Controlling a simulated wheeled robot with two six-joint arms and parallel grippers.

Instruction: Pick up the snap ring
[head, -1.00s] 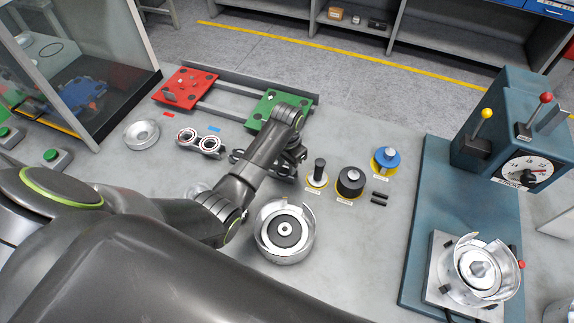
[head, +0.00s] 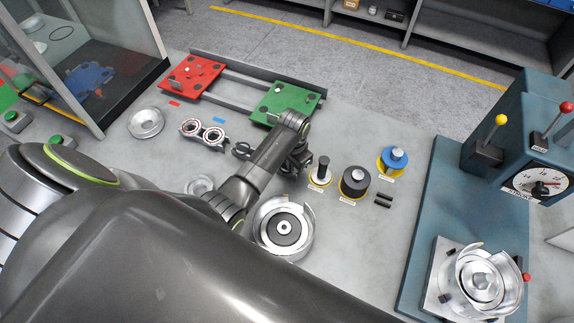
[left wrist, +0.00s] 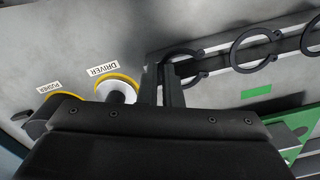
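The snap rings are dark open rings on a pale metal strip. In the left wrist view one snap ring (left wrist: 190,52) is at the fingers, partly hidden by them. Another ring (left wrist: 236,52) lies to its right, and a third is cut by the right edge. In the head view a dark ring (head: 243,151) shows left of my left gripper (head: 292,165), which points down at the table. In the left wrist view its fingers (left wrist: 161,85) are close together, with a narrow gap; whether they touch the nearest ring is unclear. My right gripper is out of view.
The driver (head: 320,171), pusher (head: 354,182) and a blue-topped tool (head: 393,158) stand right of the gripper. A metal drum (head: 265,237) is nearer. The green pallet (head: 283,99) lies behind. A blue press (head: 480,160) is at right.

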